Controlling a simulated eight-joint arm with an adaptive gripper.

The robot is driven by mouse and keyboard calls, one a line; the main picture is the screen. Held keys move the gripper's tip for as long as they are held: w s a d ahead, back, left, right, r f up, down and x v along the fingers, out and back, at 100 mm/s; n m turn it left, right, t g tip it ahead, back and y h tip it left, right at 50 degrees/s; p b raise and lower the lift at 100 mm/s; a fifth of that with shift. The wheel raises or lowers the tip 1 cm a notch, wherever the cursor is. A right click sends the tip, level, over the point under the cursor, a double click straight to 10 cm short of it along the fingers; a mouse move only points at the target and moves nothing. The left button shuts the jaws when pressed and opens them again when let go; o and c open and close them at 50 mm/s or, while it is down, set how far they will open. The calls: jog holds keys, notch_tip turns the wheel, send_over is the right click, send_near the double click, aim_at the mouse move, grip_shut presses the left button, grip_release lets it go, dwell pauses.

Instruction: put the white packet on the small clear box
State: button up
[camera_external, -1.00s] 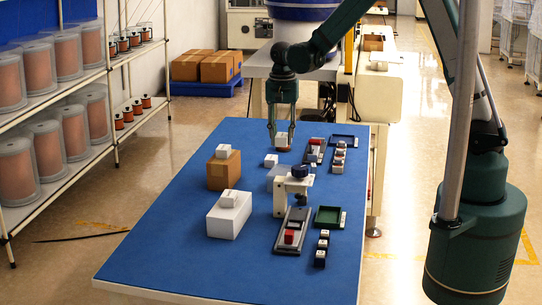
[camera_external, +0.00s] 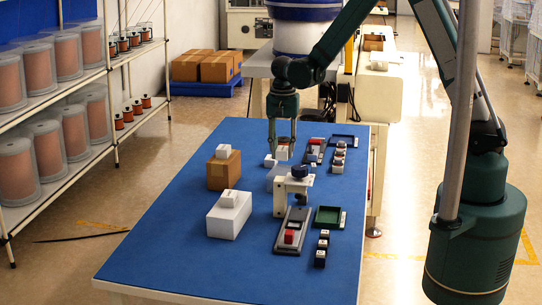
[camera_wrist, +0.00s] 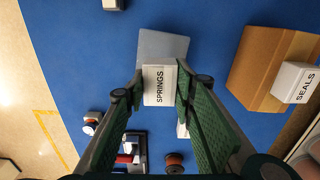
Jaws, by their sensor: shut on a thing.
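My gripper (camera_external: 282,152) is shut on the white packet, which reads SPRINGS in the wrist view (camera_wrist: 159,85). The fingers (camera_wrist: 156,92) press its two sides. The small clear box is a pale, see-through square (camera_wrist: 163,47) on the blue table in the wrist view. The packet overlaps its lower edge in that picture; the gap in height cannot be told. In the external view the clear box (camera_external: 277,173) shows faintly, just in front of the gripper and partly behind a device with a dark knob.
A brown box (camera_external: 223,172) with a white SEALS packet (camera_wrist: 297,83) stands left. A white box (camera_external: 229,218) is nearer. The dark-knobbed device (camera_external: 299,172) stands close in front. Trays and small blocks line the right side. Another small white item (camera_external: 270,161) lies left of the gripper.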

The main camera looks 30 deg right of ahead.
aim_at(283, 170)
jog(key=shift+f, duration=0.5)
jog(key=shift+f, duration=1.85)
jog(key=shift+f, duration=0.15)
jog(key=o, duration=0.9)
jog(key=shift+r, duration=6.15)
